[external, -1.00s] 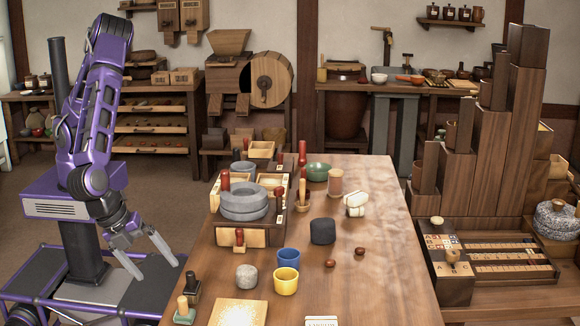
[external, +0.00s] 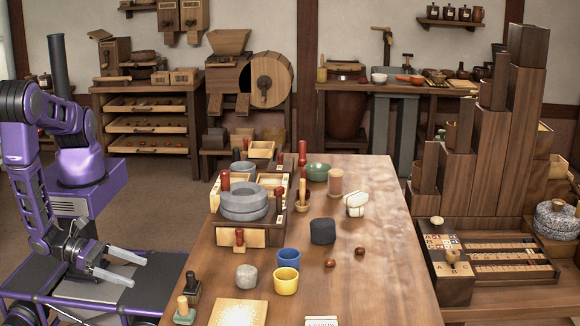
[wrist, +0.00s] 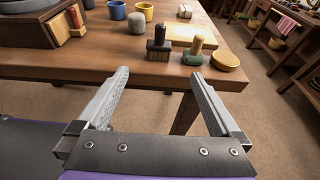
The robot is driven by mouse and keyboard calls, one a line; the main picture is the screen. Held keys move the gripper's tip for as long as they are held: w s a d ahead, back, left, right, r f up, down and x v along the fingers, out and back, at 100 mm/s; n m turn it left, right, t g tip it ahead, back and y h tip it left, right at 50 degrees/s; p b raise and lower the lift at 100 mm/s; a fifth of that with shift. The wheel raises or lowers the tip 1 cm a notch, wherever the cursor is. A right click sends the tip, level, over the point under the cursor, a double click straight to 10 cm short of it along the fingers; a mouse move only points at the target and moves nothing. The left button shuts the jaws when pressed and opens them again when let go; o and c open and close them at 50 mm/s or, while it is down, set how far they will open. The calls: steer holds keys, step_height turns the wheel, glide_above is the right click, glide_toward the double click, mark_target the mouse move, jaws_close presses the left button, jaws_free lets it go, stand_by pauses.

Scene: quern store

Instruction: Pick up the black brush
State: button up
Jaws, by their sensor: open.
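The black brush (external: 192,289) stands upright at the near left edge of the wooden table (external: 375,290). In the wrist view the brush (wrist: 158,46) has a black upright handle on a dark block with a brownish lower part. My gripper (external: 138,272) is left of the table, apart from the brush. It is open and empty. In the wrist view its two fingers (wrist: 159,76) point toward the table edge, with the brush beyond and between them.
A wooden-handled stamp with a green base (wrist: 195,50) stands just right of the brush in the wrist view. Nearby are a grey stone (external: 247,277), a yellow cup (external: 286,281), a blue cup (external: 288,258) and a pale board (external: 238,312).

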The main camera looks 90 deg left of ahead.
mark_target(187, 286)
steer(key=x, duration=1)
steer(key=shift+w+f, duration=0.1)
steer(key=shift+r+x, duration=0.15)
steer(key=shift+x, duration=1.2)
steer(key=shift+r+x, duration=0.2)
steer(key=shift+x, duration=1.15)
steer(key=shift+a, duration=0.1)
steer(key=c, duration=1.4)
steer(key=shift+r, duration=0.15)
